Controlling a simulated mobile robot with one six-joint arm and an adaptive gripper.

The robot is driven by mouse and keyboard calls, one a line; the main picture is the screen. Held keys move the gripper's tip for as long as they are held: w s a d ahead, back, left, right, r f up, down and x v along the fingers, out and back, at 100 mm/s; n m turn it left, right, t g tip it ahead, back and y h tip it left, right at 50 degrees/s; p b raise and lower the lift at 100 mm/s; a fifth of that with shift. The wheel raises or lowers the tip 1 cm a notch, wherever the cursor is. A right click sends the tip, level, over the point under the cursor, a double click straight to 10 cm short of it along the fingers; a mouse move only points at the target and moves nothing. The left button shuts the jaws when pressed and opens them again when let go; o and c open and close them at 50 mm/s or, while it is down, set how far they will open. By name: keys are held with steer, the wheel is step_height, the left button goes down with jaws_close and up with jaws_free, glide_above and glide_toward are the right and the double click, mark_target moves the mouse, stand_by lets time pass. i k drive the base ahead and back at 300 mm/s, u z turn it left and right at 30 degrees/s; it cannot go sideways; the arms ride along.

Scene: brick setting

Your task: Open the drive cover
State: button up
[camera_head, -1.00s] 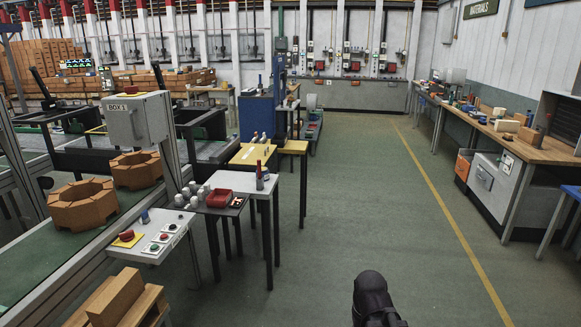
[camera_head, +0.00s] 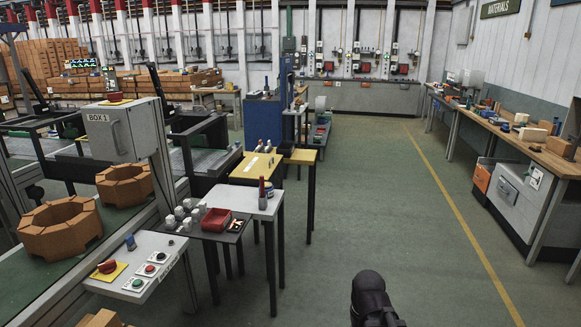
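A grey box labelled "BOX 1" (camera_head: 124,129) stands on a post beside the conveyor at the left. Its front door, with a small handle, looks shut. I cannot tell which thing here is the drive cover. A dark rounded part of my own arm (camera_head: 371,298) shows at the bottom, right of centre. My gripper's fingers are not in view.
A control panel (camera_head: 140,262) with a red knob and buttons stands front left. Small tables with white parts and a red tray (camera_head: 215,219) stand beside it. A workbench (camera_head: 515,143) runs along the right wall. The green floor (camera_head: 385,200) between is clear.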

mark_target(255, 165)
steer(key=z, duration=0.05)
steer(key=i, duration=3.75)
steer(key=z, duration=0.1)
